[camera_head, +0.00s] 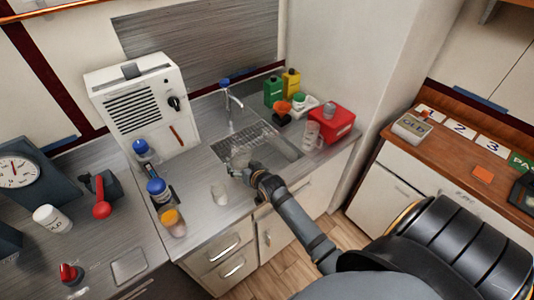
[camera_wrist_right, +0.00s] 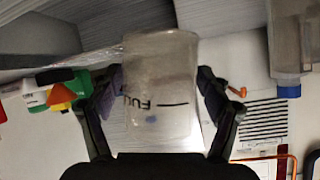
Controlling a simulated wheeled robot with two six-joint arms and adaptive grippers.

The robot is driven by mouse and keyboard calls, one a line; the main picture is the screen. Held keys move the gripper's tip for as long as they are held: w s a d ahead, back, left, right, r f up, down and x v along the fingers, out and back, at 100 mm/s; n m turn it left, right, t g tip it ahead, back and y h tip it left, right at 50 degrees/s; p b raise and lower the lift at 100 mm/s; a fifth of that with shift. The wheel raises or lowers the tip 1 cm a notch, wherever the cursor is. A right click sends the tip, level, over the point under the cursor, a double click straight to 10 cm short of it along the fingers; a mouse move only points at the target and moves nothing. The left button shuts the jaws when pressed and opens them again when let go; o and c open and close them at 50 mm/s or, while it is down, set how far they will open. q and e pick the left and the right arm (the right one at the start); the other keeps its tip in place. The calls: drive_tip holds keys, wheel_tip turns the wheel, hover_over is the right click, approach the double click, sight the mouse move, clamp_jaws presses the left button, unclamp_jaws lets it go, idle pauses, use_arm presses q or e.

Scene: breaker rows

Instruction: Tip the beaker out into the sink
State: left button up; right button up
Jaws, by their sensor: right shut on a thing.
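My right gripper (camera_head: 247,172) is shut on a clear beaker (camera_head: 240,157) at the near left edge of the sink (camera_head: 284,146). In the right wrist view the beaker (camera_wrist_right: 162,85) sits between the two fingers (camera_wrist_right: 160,100), and its FULL mark reads upside down. The beaker looks greyish and see-through; I cannot tell how much is in it or its exact tilt. The sink has a tap (camera_head: 229,100) behind it and a dark ribbed part at its left. My left gripper is not in view.
A clear jug (camera_head: 311,136) and a red box (camera_head: 331,122) stand right of the sink. Bottles (camera_head: 273,91) stand behind it. A white machine (camera_head: 138,103) and blue-capped bottle (camera_head: 158,190) are at left.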

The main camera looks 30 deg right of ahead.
drive_tip(key=shift+a+r+n+h, duration=0.45)
drive_tip(key=shift+a+n+h, duration=0.1)
drive_tip(key=shift+n+h, duration=0.2)
idle(0.3)
